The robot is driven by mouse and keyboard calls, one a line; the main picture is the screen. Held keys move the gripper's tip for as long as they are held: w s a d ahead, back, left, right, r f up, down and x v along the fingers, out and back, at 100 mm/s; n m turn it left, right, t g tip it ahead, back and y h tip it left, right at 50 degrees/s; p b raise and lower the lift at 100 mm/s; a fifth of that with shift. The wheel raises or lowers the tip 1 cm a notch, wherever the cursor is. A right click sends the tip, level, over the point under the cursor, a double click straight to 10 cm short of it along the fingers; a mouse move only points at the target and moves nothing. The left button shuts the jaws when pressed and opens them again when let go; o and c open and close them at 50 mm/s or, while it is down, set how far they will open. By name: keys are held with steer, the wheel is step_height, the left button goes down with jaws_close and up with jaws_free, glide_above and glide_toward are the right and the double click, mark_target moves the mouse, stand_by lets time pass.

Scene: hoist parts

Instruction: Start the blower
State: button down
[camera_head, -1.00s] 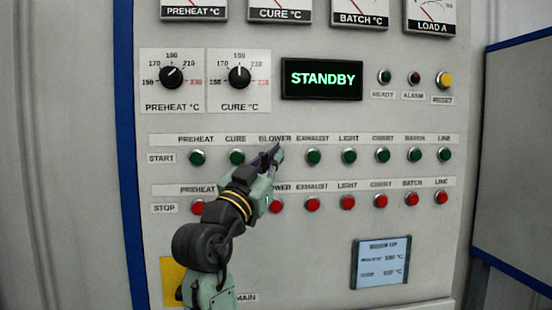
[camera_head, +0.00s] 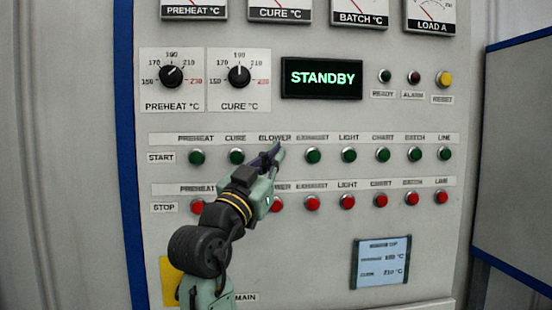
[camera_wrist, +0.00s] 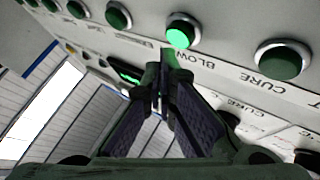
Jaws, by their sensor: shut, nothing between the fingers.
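My gripper (camera_head: 274,154) is shut and empty, its tip in front of the start button of the BLOWER column in the head view. It hides that button there. In the wrist view the closed fingers (camera_wrist: 163,88) reach up towards the blower start button (camera_wrist: 180,36), which glows bright green. The label beside it reads BLOW and a little more. I cannot tell whether the fingertips touch the button. The display (camera_head: 322,78) reads STANDBY.
Neighbouring green start buttons are CURE (camera_head: 237,157) and EXHAUST (camera_head: 314,156). The red stop row lies below, with the blower stop button (camera_head: 276,204) beside my gripper. Two knobs (camera_head: 239,77) sit above. A small screen (camera_head: 381,262) is at lower right.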

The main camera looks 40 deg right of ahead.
steer(key=shift+s, duration=0.1)
steer(key=shift+s+a+b, duration=0.2)
steer(key=shift+s+a, duration=0.45)
steer(key=shift+s, duration=0.35)
steer(key=shift+s+a+b, duration=0.15)
steer(key=shift+s+a, duration=0.5)
steer(key=shift+s, duration=0.35)
